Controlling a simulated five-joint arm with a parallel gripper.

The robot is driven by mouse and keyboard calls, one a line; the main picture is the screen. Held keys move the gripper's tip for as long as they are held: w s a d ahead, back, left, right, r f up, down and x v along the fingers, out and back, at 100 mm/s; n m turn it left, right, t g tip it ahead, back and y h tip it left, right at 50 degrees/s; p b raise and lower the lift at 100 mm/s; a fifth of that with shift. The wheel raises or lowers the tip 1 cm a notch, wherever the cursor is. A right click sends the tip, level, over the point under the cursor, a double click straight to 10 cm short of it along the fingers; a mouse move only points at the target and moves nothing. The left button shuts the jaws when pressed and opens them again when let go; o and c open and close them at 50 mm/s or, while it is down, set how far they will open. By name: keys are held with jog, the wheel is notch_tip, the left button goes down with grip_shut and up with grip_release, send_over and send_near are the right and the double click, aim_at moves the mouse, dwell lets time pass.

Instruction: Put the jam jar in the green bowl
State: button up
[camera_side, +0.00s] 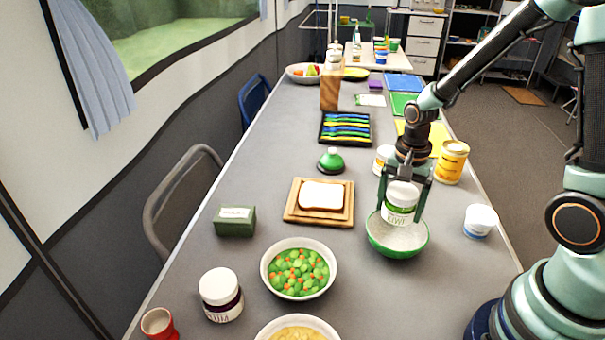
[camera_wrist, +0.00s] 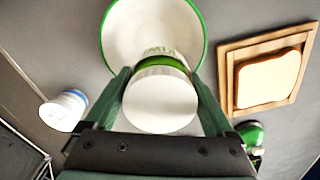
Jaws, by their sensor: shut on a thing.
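My gripper (camera_side: 402,207) is shut on a white-lidded jar with a green label reading KIWI (camera_side: 401,197), holding it upright by its sides. The green bowl (camera_side: 398,249), green outside and white inside, is directly below the jar. The jar's lower end overlaps the bowl's opening; I cannot tell if it touches the bowl. In the wrist view the jar's white lid (camera_wrist: 160,103) is between the fingers, with the bowl's green rim (camera_wrist: 105,38) beyond it. Another white-lidded jar, dark with a label seeming to read PLUM (camera_side: 221,294), stands at the front left.
Bread on a wooden board (camera_side: 290,213) lies left of the bowl. A white tub (camera_side: 480,221) stands to the right. A yellow can (camera_side: 451,162) and a white container (camera_side: 383,160) are behind. A bowl of vegetables (camera_side: 299,269) is front left.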

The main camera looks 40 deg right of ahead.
aim_at(403, 192)
jog(key=o, duration=1.4)
jog(key=shift+c, duration=0.2)
notch_tip(403, 192, up, 13)
jog(key=shift+r, duration=0.1)
jog(key=shift+s+a+r+n, duration=0.1)
jog(key=shift+a+r+n, duration=0.1)
jog(key=shift+r+n, duration=0.15)
jog(key=s+a+r+n+t, duration=0.3)
jog(key=a+r+n+t, duration=0.2)
jog(key=n, duration=0.8)
jog(key=shift+s+t, duration=0.25)
jog(key=shift+t, duration=0.05)
